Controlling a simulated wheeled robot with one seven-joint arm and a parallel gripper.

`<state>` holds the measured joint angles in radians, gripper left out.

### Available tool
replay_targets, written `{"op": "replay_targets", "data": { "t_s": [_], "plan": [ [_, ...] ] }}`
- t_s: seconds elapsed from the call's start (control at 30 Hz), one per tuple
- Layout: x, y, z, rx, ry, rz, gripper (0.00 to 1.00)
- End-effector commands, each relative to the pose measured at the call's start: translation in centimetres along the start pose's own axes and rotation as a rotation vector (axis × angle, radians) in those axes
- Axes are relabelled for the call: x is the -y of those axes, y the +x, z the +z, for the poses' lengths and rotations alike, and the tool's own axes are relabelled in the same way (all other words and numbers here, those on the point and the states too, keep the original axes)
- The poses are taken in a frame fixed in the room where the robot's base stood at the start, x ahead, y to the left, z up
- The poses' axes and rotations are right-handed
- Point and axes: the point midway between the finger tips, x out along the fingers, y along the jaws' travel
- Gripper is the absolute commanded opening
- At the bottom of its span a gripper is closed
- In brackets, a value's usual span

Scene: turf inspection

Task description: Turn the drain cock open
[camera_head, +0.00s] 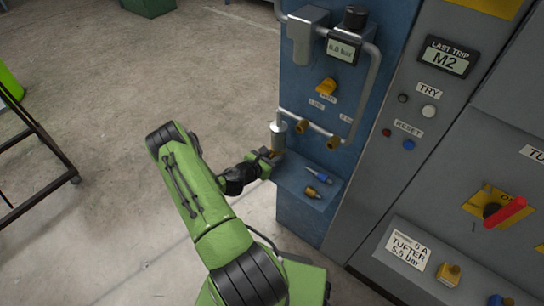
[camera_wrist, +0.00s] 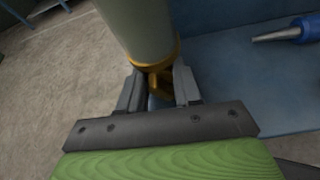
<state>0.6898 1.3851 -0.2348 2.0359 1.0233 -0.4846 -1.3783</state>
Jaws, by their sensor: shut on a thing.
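The drain cock is a small brass fitting (camera_wrist: 158,78) under a grey cylindrical bowl (camera_wrist: 138,28) in the wrist view. In the head view the bowl (camera_head: 278,136) hangs from pipework on the blue panel, and the cock is largely hidden by my gripper. My gripper (camera_head: 268,156) reaches in from the left, just below the bowl. In the wrist view its two grey fingers (camera_wrist: 158,90) are closed on the brass drain cock, one on each side. Whether the cock is turned cannot be told.
A blue shelf (camera_head: 292,182) just right of my gripper holds a blue-handled tool (camera_head: 310,171) and a brass-and-blue piece (camera_head: 313,192). Grey cabinets with a red-handled switch (camera_head: 505,212) stand right.

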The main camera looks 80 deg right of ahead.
Motion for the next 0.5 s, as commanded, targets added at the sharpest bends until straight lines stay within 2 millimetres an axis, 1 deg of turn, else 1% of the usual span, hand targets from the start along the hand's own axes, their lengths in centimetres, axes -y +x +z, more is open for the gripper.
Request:
{"op": "replay_targets", "data": {
  "t_s": [0.1,0.2,0.5],
  "plan": [
    [-0.12,-0.02,-0.06,0.002,0.085,0.043,0.03],
    [-0.14,-0.04,-0.01,0.002,0.135,0.065,0.03],
    [-0.21,-0.08,0.09,0.001,0.154,0.073,0.03]
  ]
}}
